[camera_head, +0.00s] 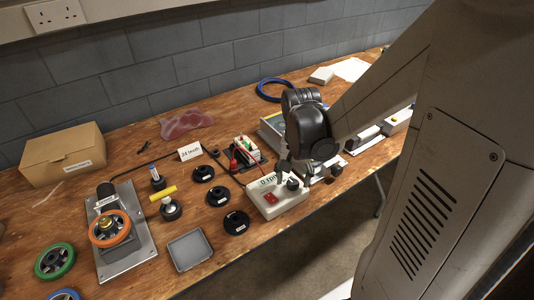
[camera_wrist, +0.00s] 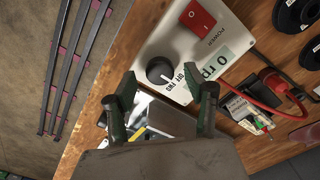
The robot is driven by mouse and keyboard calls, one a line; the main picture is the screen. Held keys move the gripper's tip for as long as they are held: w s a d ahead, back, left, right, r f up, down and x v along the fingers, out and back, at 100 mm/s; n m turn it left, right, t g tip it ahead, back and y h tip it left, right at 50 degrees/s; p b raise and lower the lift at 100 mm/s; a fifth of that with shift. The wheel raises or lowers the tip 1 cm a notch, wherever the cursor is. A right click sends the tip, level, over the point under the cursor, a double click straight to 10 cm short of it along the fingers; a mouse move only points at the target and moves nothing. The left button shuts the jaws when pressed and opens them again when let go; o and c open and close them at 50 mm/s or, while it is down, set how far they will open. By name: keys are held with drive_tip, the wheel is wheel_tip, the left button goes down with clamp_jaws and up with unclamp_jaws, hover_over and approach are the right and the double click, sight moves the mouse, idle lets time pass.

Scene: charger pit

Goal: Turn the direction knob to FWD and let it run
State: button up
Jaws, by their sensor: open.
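The white control box (camera_head: 284,203) stands near the front edge of the bench. It carries a red POWER switch (camera_wrist: 197,18), a display (camera_wrist: 215,67) that appears to read 0 rpm, and the black round direction knob (camera_wrist: 160,70). White labels, seemingly OFF and FWD (camera_wrist: 174,86), lie beside the knob; its exact pointer setting is too small to tell. My gripper (camera_wrist: 167,90) is open, its two dark green fingers apart on either side of the knob in the picture. Nothing is held, and I see no contact. In the head view the gripper (camera_head: 294,170) is at the box's right side.
A motor rig with an orange wheel (camera_head: 110,229) stands on a metal plate at left. Several black discs (camera_head: 203,173), a yellow-handled tool (camera_head: 166,196) and a grey tray (camera_head: 190,249) lie between. A red lead (camera_wrist: 262,97) runs beside the box. A cardboard box (camera_head: 64,157) sits at far left.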

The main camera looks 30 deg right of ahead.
drive_tip(key=shift+f, duration=0.75)
drive_tip(key=shift+c, duration=0.3)
drive_tip(key=c, duration=1.1)
